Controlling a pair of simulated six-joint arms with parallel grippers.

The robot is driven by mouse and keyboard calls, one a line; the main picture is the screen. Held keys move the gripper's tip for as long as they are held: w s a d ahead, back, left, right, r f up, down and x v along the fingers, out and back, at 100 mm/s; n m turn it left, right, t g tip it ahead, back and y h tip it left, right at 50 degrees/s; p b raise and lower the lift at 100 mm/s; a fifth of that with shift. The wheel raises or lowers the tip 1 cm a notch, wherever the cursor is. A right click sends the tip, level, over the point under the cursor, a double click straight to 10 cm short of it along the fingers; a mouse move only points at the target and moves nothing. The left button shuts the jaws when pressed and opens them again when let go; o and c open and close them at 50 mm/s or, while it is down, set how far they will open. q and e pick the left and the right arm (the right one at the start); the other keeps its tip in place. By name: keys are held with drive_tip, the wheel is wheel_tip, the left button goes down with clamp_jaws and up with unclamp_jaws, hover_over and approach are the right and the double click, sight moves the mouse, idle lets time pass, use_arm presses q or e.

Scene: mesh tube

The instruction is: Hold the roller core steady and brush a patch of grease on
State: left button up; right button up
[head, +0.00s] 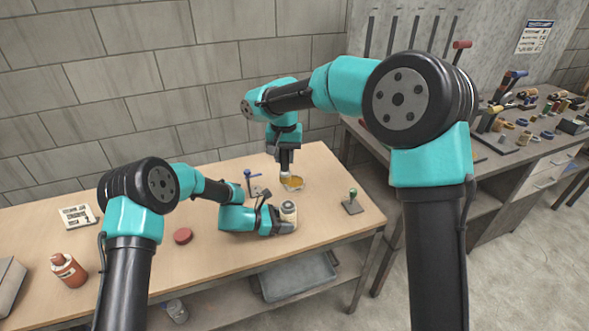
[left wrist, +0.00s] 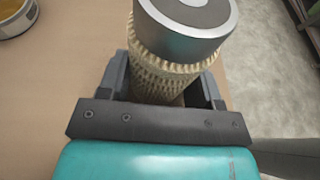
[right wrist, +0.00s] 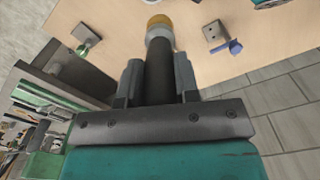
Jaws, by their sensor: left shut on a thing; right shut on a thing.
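The roller core (head: 289,212) stands upright near the table's front edge, with a pale mesh sleeve and a grey cap. My left gripper (head: 282,228) is shut around its lower part; the mesh and grey top (left wrist: 185,45) show up close in the left wrist view. My right gripper (head: 285,152) is shut on the brush, whose dark handle (right wrist: 160,70) points down. The brush's pale lower end (head: 285,175) is at the grease tin (head: 293,184), behind the roller core. The tin's yellow grease also shows in the left wrist view (left wrist: 12,8). Whether bristles touch grease is unclear.
A blue-handled stand (head: 250,184) is left of the tin, a green-knobbed stand (head: 352,203) to its right. A red puck (head: 182,236), a red-brown bottle (head: 68,270) and a sign (head: 77,216) are at left. A cluttered bench (head: 530,110) stands at right.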

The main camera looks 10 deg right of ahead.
sight(285, 177)
drive_tip(key=shift+f, duration=0.15)
drive_tip(key=shift+f, duration=3.7)
drive_tip(key=shift+s, duration=2.8)
drive_tip(key=shift+w+f, duration=0.15)
drive_tip(key=shift+w, duration=2.65)
drive_tip(key=shift+r, duration=4.05)
drive_tip(key=shift+d, duration=0.45)
